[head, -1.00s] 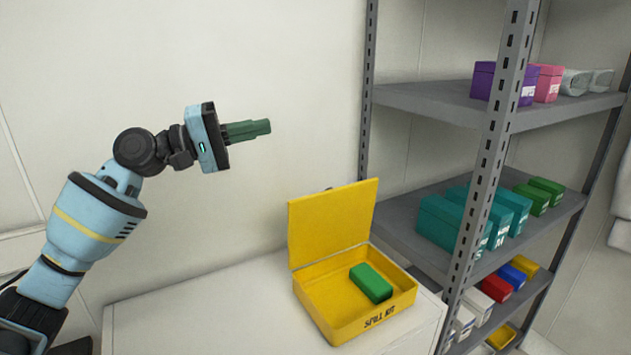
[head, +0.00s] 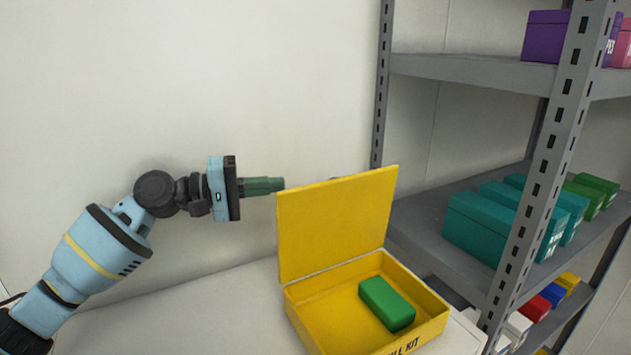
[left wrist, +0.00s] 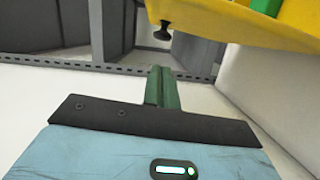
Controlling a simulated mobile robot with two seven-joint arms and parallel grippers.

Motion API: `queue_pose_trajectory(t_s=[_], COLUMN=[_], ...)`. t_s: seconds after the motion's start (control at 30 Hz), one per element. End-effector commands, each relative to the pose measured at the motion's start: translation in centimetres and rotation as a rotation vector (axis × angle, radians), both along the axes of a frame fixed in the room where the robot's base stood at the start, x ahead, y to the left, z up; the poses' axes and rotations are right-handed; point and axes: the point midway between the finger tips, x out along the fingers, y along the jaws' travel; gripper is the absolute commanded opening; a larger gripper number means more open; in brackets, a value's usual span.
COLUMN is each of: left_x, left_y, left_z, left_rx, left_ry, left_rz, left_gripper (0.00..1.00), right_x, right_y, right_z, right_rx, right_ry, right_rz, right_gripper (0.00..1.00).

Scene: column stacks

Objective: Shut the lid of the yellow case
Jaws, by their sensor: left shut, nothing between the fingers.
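The yellow case (head: 300,312) stands on a white surface with its lid (head: 335,222) raised nearly upright at the back left. A green block (head: 387,304) lies inside the case. My left gripper (head: 283,184) is shut and empty, with its green fingertips close to the upper left edge of the lid; I cannot tell whether they touch. In the left wrist view, the shut green fingers (left wrist: 163,72) point forward, with a yellow edge of the case or lid (left wrist: 245,22) above and to the right. My right gripper is not in view.
A grey metal shelf (head: 455,67) stands to the right, with its upright close to the case. It holds purple, teal (head: 482,226), green and other boxes. The white surface (head: 180,310) left of the case is clear. A pale wall is behind.

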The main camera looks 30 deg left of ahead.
Motion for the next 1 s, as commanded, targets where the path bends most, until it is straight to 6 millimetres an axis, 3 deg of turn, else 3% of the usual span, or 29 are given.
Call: queue_pose_trajectory(t_s=[0.5,1.0], left_x=[5.3,6.3], left_y=[-5.2,-6.2], left_z=[0.2,-0.2], left_rx=[-0.001,0.001], left_ry=[-0.004,0.000], left_rz=[0.000,0.000], left_gripper=[0.00,0.00], right_x=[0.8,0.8], right_y=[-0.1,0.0], right_z=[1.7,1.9], right_rx=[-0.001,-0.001], right_ry=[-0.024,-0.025], right_rz=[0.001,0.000], right_gripper=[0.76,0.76])
